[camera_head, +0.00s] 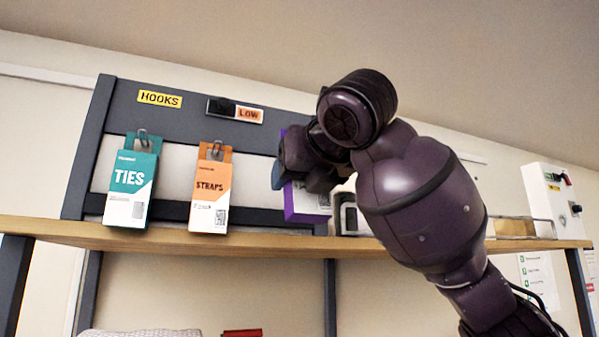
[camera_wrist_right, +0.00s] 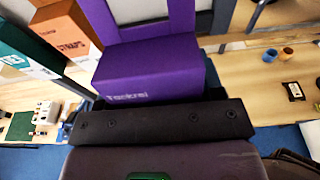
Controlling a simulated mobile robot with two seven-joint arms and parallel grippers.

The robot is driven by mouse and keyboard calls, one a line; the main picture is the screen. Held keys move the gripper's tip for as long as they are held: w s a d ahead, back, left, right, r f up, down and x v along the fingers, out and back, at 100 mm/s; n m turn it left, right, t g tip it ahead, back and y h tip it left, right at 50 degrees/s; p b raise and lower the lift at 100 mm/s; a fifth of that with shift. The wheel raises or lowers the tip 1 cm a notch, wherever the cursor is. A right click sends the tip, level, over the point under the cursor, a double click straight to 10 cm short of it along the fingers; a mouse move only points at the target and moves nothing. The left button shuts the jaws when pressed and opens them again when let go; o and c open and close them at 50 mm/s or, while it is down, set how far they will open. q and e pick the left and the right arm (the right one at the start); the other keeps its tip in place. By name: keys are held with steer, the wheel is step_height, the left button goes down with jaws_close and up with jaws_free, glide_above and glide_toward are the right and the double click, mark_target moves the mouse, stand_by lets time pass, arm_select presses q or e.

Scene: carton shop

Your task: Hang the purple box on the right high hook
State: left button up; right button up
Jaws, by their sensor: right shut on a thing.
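The purple box (camera_head: 303,208) is at the right end of the hook rack (camera_head: 185,100) in the head view, largely hidden behind my right gripper (camera_head: 296,178). In the right wrist view the purple box (camera_wrist_right: 150,70) fills the upper middle, with white lettering on its face and a raised purple panel with an opening above it. My right gripper is shut on the box. The hook for the box is hidden by my gripper and arm, so I cannot tell whether the box touches it. My left gripper is not in view.
A teal TIES box (camera_head: 130,187) and an orange STRAPS box (camera_head: 211,190) hang on hooks left of the purple box. A wooden shelf (camera_head: 170,240) runs below. A grey-and-white device (camera_head: 349,214) stands close right of the purple box. A yellow HOOKS label (camera_head: 159,98) marks the rack.

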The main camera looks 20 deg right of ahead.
steer(key=shift+s+d+r, duration=0.1)
steer(key=shift+s+r, duration=0.4)
steer(key=shift+r, duration=0.05)
glide_toward(275, 202)
steer(key=shift+r+x, duration=0.25)
steer(key=shift+x, duration=0.85)
steer(key=shift+p+x, duration=0.9)
steer(key=shift+x, duration=0.6)
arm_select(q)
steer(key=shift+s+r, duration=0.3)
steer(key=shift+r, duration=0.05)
arm_select(e)
steer(key=shift+w+f, duration=0.3)
steer(key=shift+w, duration=0.3)
steer(key=o, duration=1.1)
steer(key=shift+f, duration=0.1)
steer(key=shift+c, duration=0.2)
arm_select(q)
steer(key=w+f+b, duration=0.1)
steer(key=b, duration=0.1)
steer(key=shift+b, duration=0.3)
arm_select(e)
steer(key=v, duration=1.1)
